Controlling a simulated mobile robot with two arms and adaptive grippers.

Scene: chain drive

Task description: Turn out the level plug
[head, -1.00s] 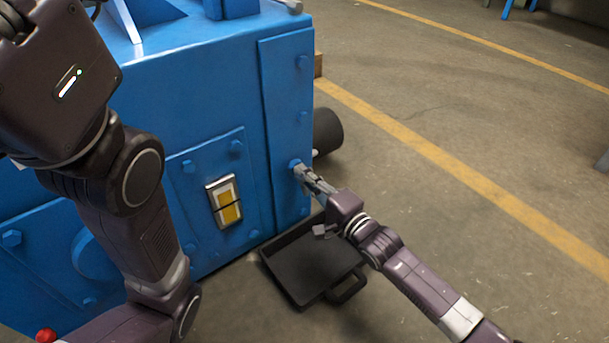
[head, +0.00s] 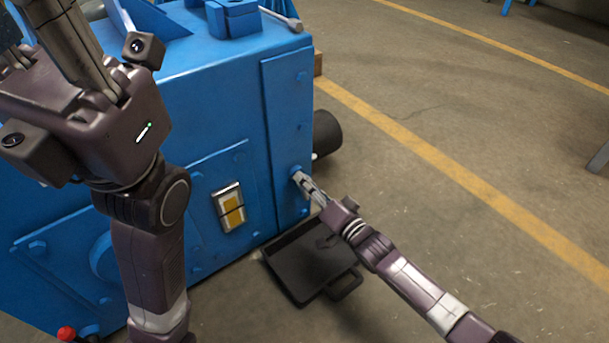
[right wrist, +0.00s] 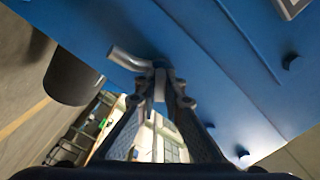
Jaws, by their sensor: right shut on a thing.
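The blue level plug (head: 296,170) sticks out of the narrow side panel of the blue machine (head: 225,100), low on its right side. My right gripper (head: 301,178) is shut on the plug, with its arm reaching in from the lower right. In the right wrist view the fingertips (right wrist: 160,82) meet at the blue wall and mostly hide the plug. My left gripper (head: 78,45) is large in the upper left of the head view, away from the plug. Its fingertips are not clearly visible.
A black tray (head: 304,283) with a handle lies on the floor below the plug. A yellow-and-white sight glass (head: 229,207) is on the machine front. A black cylinder (head: 327,133) and, in the right wrist view, a bent metal pipe (right wrist: 125,59) are close beside the plug.

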